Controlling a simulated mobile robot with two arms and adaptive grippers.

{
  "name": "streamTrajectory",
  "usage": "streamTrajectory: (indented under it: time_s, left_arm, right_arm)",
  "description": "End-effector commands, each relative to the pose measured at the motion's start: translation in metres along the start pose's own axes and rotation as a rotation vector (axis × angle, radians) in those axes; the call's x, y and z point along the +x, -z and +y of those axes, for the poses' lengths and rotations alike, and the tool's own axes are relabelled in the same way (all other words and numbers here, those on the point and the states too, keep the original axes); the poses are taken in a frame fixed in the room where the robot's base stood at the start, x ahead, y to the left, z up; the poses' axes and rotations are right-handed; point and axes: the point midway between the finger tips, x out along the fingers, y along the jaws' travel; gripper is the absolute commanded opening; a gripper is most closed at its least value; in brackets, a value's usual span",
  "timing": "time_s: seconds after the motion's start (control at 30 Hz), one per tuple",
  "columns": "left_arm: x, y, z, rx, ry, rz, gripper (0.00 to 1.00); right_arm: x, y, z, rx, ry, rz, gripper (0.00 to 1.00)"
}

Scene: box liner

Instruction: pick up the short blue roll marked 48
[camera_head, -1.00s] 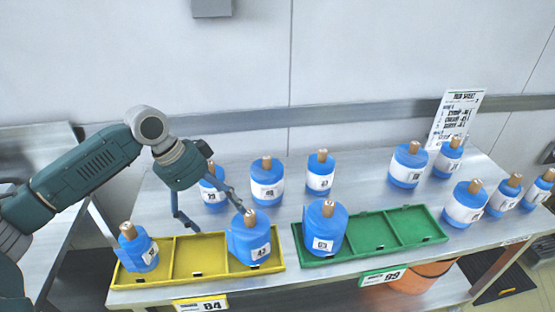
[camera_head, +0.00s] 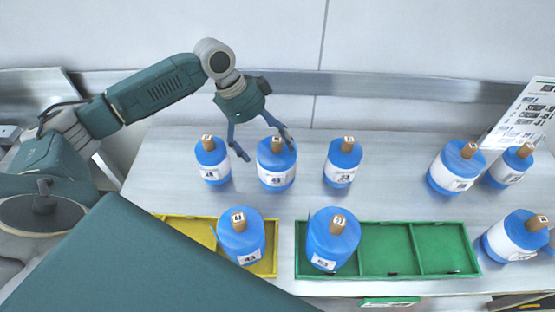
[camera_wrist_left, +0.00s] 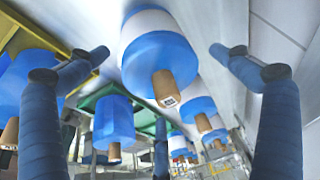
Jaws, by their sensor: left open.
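The short blue roll (camera_head: 276,179), its white label seeming to read 48, stands upright in the middle of the back group on the table. It has a brown core on top. My left gripper (camera_head: 268,154) is open at its upper part, one fingertip to the left and the other by its right side. In the left wrist view the roll (camera_wrist_left: 160,55) shows between the spread fingers (camera_wrist_left: 158,52), which look clear of it. My right gripper is not in view.
Similar rolls stand left (camera_head: 212,172) and right (camera_head: 342,175) of it. In front are a yellow tray (camera_head: 179,221) and a green tray (camera_head: 390,262), holding rolls (camera_head: 241,238) (camera_head: 332,241). More rolls (camera_head: 455,180) stand to the right. A printed sheet (camera_head: 525,112) is at the back right.

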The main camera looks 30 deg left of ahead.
Motion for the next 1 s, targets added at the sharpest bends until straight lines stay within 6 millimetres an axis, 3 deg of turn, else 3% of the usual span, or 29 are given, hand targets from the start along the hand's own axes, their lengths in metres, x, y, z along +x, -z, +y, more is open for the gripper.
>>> streamTrajectory:
  time_s: [0.17,0.5,0.77,1.0]
  left_arm:
    - [0.012,0.001,0.002,0.001,-0.001,0.000,1.00]
    - [0.057,-0.001,0.006,0.000,-0.001,0.001,1.00]
    - [0.060,-0.002,0.005,0.001,0.001,0.000,1.00]
    - [0.060,-0.002,0.005,0.001,0.002,0.001,0.54]
  right_arm:
    - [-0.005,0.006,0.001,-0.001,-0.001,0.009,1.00]
    - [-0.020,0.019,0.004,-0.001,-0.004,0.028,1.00]
    - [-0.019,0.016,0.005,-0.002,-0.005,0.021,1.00]
    - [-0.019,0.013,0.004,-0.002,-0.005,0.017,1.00]
